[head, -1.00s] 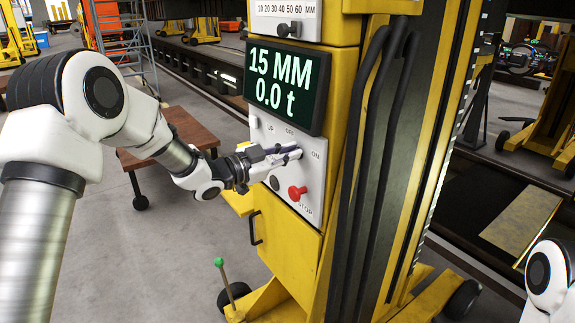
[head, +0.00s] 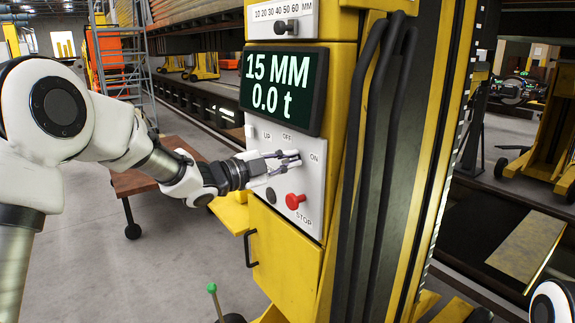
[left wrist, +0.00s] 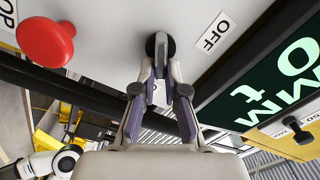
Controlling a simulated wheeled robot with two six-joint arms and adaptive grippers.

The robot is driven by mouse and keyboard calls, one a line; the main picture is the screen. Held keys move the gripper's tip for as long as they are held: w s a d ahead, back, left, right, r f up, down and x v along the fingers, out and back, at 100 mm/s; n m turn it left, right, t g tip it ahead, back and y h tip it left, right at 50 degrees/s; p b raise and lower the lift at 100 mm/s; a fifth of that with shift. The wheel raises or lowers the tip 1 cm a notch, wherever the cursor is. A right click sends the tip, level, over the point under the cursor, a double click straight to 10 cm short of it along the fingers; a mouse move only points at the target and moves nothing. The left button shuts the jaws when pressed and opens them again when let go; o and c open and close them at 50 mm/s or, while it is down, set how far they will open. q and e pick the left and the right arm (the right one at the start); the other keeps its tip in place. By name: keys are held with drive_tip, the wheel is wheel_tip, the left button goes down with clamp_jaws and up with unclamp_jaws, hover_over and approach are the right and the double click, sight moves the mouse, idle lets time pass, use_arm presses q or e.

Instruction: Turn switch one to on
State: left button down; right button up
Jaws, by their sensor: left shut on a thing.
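The yellow lifting column has a light grey control panel (head: 309,213) with labels UP, OFF, ON and STOP. My left gripper (head: 296,158) is at this panel, just left of the ON label (head: 314,158) and below OFF. In the left wrist view, the fingertips (left wrist: 161,66) are closed together on a black switch knob (left wrist: 158,45) beside the OFF label (left wrist: 212,32). The fingers partly hide the knob, and I cannot tell its exact setting. My right gripper is out of view.
A red STOP button (head: 295,201) sits just below the gripper, with a dark round knob (head: 271,195) to its left. The display (head: 284,87) above reads 15 MM and 0.0 t. Black cables (head: 374,150) run down the column to the right.

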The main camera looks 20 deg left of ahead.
use_arm(q)
drive_tip(key=c, duration=1.2)
unclamp_jaws()
drive_tip(key=shift+w, duration=0.1)
drive_tip(key=v, duration=1.2)
drive_tip(key=shift+f, duration=0.1)
